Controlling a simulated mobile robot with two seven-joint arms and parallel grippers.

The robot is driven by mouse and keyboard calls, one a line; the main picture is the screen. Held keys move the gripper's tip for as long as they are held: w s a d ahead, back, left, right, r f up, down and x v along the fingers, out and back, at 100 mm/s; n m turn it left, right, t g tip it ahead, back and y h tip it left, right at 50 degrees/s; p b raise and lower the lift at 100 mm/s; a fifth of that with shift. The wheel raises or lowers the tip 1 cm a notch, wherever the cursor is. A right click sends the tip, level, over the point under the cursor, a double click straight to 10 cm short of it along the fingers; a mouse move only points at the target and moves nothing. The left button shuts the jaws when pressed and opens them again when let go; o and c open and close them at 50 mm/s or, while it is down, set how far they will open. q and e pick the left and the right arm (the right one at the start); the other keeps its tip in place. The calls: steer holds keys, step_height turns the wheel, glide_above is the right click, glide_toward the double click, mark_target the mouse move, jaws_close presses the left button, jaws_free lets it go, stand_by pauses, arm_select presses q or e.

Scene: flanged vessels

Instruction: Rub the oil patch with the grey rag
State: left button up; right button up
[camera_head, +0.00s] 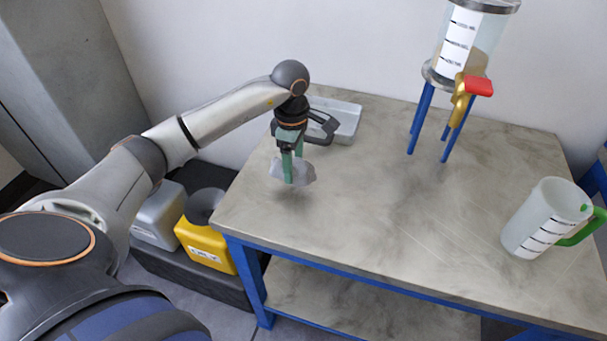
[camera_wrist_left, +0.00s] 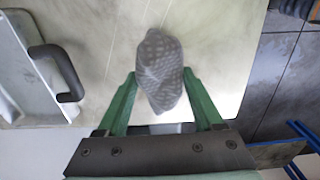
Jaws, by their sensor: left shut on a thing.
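The grey rag (camera_head: 303,173) hangs from my left gripper (camera_head: 293,166) above the left part of the table. In the left wrist view the rag (camera_wrist_left: 160,68) is bunched between the two green fingers of my left gripper (camera_wrist_left: 162,88), which is shut on it. A shadow lies on the table below the rag, so it seems held a little above the top. I cannot make out a distinct oil patch; the tabletop has blotchy marks all over. My right gripper is not in view.
A grey tray (camera_head: 345,118) with a dark handle (camera_wrist_left: 62,72) lies behind the gripper. A tank on blue legs (camera_head: 418,117) with a red-handled tap stands at the back. A measuring jug (camera_head: 541,222) stands at the right. The table's (camera_head: 400,215) middle is clear. A yellow container (camera_head: 204,240) is on the floor side.

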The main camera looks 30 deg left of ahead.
arm_select(q)
steer(key=shift+r+p, duration=1.15)
steer(key=shift+r, duration=0.85)
